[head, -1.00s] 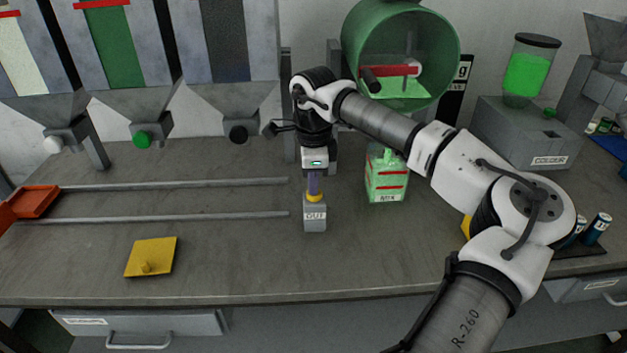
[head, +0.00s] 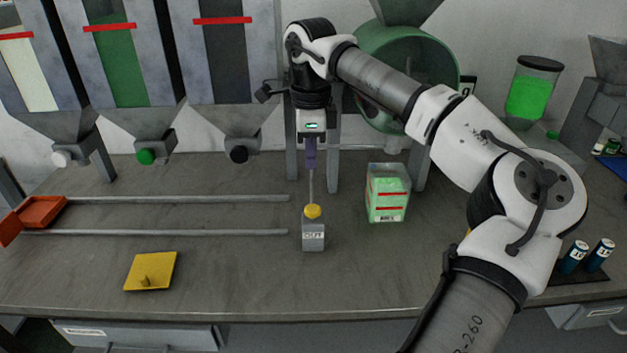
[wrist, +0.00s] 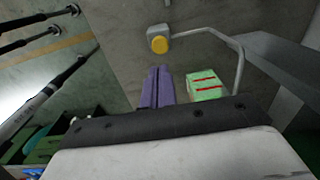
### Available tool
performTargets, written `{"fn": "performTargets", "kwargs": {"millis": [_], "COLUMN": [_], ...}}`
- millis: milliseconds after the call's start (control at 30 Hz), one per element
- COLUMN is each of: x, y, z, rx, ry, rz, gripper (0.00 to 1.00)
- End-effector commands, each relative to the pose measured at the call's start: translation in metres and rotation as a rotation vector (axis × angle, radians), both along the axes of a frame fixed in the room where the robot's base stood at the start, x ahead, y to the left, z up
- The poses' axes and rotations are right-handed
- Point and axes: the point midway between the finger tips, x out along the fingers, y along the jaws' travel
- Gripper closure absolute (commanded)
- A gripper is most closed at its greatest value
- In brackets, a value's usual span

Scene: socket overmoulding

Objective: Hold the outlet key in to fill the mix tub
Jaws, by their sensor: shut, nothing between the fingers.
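The outlet key is a yellow round button (head: 312,211) on top of a small grey block marked OUT (head: 313,240); it also shows in the wrist view (wrist: 159,45). My gripper (head: 310,168), with purple fingers, is shut and empty, pointing down. It is above the key and apart from it. The fingers also show in the wrist view (wrist: 158,85). The mix tub (head: 388,195) is a clear box with red lines, to the right of the block, holding green material. It shows in the wrist view too (wrist: 204,86). I cannot tell its exact level against the upper line.
A green drum (head: 405,70) stands behind the tub, partly hidden by my arm. Several hoppers with coloured knobs line the back left. Two rails (head: 170,198), an orange tray (head: 38,212) and a yellow plate (head: 151,271) lie at left. The front middle of the bench is clear.

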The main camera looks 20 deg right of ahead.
Motion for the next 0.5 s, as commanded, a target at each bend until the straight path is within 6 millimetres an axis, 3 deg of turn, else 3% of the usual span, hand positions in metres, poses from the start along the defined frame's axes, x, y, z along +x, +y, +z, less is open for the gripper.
{"fn": "performTargets", "kwargs": {"millis": [200, 500], "x": [0.001, 0.000], "y": [0.000, 0.000], "z": [0.020, 0.023], "rx": [-0.001, 0.000], "ry": [-0.002, -0.001], "rz": [-0.001, -0.001], "gripper": [1.00, 1.00]}}
